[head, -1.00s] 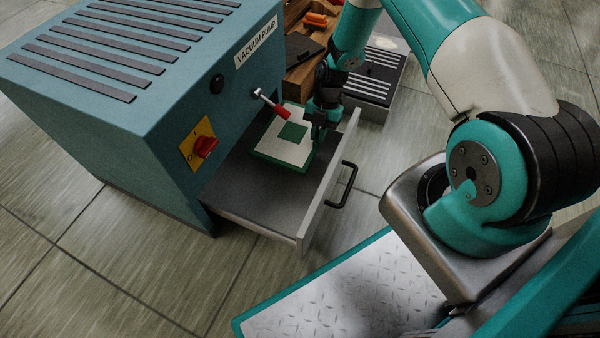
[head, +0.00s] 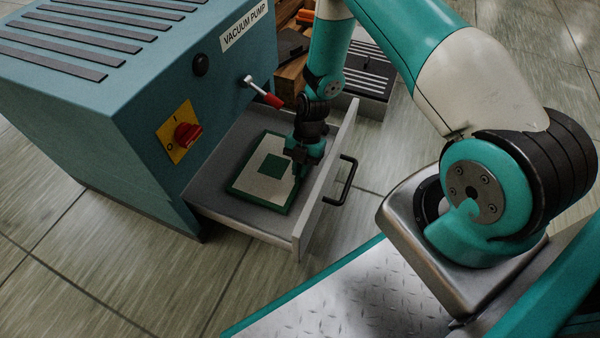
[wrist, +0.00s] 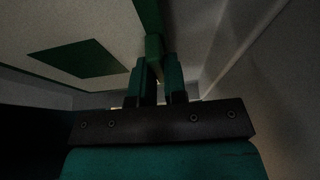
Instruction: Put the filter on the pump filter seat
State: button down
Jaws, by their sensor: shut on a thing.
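The filter (head: 258,188) is a flat white square panel with a green rim and a green square in its middle. It is inside the pulled-out grey drawer (head: 222,205) of the blue-green vacuum pump (head: 155,90). My gripper (head: 301,174) is shut on the filter's right rim, near the drawer front. In the wrist view the fingers (wrist: 155,82) pinch the green rim, and the filter's white face (wrist: 110,22) shows at upper left. The filter looks flat over the drawer floor; I cannot tell whether it touches it. No separate seat is distinguishable.
A lever with a red grip (head: 265,92) sticks out from the pump above the drawer. A red rotary switch (head: 187,135) is on the pump's face. The drawer front has a black handle (head: 343,182). A wooden box (head: 291,78) and a dark slotted unit (head: 366,72) stand behind.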

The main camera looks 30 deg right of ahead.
jog(key=shift+f, duration=0.15)
jog(key=c, duration=1.2)
grip_release()
jog(key=shift+o, duration=0.2)
